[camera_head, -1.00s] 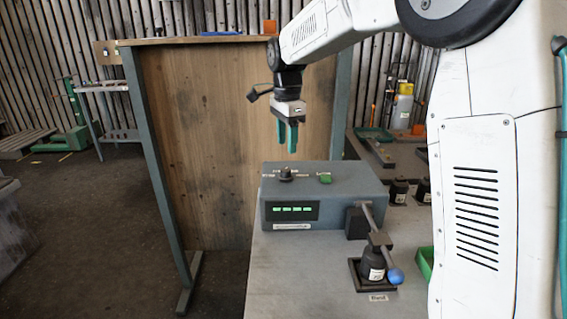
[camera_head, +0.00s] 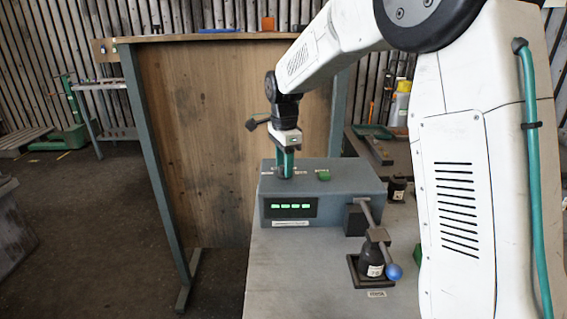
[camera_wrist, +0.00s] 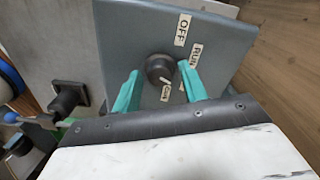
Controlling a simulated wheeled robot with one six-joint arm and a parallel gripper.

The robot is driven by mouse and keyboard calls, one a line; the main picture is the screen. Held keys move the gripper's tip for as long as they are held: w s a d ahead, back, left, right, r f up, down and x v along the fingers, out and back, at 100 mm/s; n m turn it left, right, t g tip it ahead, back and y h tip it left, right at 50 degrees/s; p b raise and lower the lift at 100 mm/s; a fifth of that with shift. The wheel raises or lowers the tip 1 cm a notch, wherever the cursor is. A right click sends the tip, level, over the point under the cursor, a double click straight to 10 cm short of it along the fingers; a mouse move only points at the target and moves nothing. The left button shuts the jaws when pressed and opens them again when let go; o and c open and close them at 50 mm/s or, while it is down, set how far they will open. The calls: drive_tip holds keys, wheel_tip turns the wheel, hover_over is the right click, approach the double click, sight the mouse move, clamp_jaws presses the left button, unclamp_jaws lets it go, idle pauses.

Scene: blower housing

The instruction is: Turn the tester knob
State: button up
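The tester is a grey-blue box (camera_head: 345,190) on the bench, with a lit green display on its front. Its round dark knob (camera_wrist: 160,68) shows in the wrist view, with OFF and RUN labels and a third, partly hidden label around it. A light pointer mark on the knob faces the lower right in that view. My gripper (camera_head: 285,174) points down over the knob, which it hides in the head view. Its two green fingers are open on either side of the knob, with a visible gap at the left finger. Contact at the right finger is unclear.
A green button (camera_head: 323,175) sits on the tester's top, right of my gripper. A lever with a blue ball (camera_head: 394,271) and a dark fixture (camera_head: 371,262) stand at the tester's front right. A wooden panel (camera_head: 215,150) rises behind. The front bench top is clear.

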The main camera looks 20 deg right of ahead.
drive_tip(key=c, duration=0.7)
drive_tip(key=shift+n, duration=0.3)
drive_tip(key=n, duration=1.3)
drive_tip(key=shift+r, duration=0.1)
drive_tip(key=shift+n, duration=2.4)
drive_tip(key=shift+w, duration=0.1)
